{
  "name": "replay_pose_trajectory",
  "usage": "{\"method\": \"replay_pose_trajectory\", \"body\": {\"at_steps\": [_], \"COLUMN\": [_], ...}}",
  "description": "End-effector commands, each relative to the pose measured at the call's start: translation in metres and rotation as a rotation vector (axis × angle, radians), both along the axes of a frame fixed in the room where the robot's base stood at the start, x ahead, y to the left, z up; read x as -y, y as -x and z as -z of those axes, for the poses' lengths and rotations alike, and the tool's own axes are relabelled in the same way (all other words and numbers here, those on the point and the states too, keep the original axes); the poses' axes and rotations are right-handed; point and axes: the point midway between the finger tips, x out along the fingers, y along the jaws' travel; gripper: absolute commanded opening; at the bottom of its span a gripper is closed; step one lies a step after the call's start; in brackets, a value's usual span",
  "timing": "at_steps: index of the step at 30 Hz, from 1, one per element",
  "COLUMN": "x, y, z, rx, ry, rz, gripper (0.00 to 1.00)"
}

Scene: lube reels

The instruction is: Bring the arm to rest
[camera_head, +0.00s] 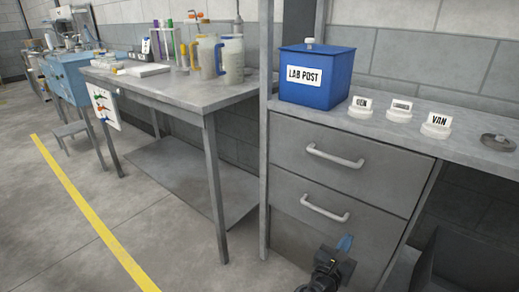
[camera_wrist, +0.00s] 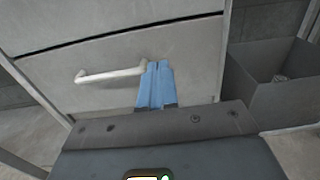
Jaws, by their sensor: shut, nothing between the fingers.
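My gripper (camera_head: 345,243) shows at the bottom of the head view, in front of the lower drawer of the grey cabinet (camera_head: 341,177). Its blue fingers are together with nothing between them. In the wrist view my gripper (camera_wrist: 157,67) points at a drawer front (camera_wrist: 190,68). The fingers overlap the right end of a pale bar handle (camera_wrist: 105,75) in that picture. I cannot tell whether they touch it. Both drawers look shut in the head view.
On the cabinet top stand a blue LAB POST box (camera_head: 318,76), white labelled holders including VAN (camera_head: 436,126), and a grey round piece (camera_head: 498,142). A dark bin (camera_wrist: 268,95) stands right of the cabinet. A bench (camera_head: 180,92) with jugs is left. The floor by the yellow line is clear.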

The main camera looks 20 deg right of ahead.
Motion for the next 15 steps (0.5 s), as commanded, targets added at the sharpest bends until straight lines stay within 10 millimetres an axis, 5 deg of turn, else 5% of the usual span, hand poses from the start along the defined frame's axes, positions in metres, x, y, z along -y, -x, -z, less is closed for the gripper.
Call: {"method": "replay_pose_trajectory", "body": {"at_steps": [5,15], "x": [-0.005,-0.056], "y": [0.017,0.141], "z": [0.014,0.074], "rx": [0.013,0.197], "ry": [-0.082,-0.741], "rz": [-0.021,-0.094], "gripper": [0.0,0.0]}}
